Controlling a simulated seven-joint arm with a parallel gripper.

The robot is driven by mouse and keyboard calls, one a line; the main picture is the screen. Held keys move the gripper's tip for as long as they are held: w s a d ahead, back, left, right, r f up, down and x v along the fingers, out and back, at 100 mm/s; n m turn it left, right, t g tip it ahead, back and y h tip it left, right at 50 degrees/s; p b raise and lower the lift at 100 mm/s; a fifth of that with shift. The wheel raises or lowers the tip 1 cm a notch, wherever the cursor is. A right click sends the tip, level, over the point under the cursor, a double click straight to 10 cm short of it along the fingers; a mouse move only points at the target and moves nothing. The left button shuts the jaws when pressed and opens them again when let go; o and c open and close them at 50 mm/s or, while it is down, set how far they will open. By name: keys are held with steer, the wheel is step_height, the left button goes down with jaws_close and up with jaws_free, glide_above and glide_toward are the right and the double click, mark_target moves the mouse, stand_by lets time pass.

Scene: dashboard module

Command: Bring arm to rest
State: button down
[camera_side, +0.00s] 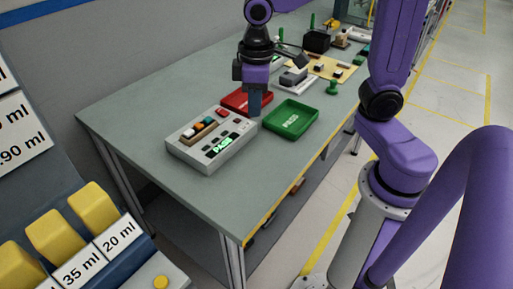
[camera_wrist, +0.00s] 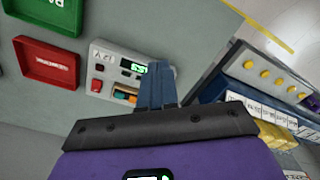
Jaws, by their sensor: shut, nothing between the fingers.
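In the wrist view, the shut fingers (camera_wrist: 156,80) cover the right edge of the module (camera_wrist: 103,72). I cannot tell whether the fingertips touch the module.
A red tray (camera_side: 236,98) lies behind the module and a green tray (camera_side: 291,133) to its right. Several small parts and a yellow board (camera_side: 335,67) crowd the far end. A rack with yellow bins (camera_side: 95,207) stands at the lower left. The table's near left is clear.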

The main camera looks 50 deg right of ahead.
steer(key=s+d+f+n, duration=0.1)
steer(key=s+n, duration=0.1)
steer(key=s, duration=0.6)
steer(key=s+d+f+n, duration=0.1)
steer(key=s+f+n, duration=0.1)
steer(key=s, duration=0.6)
steer(key=shift+s+d+n, duration=0.15)
steer(key=shift+d+n, duration=0.2)
steer(key=shift+n, duration=0.45)
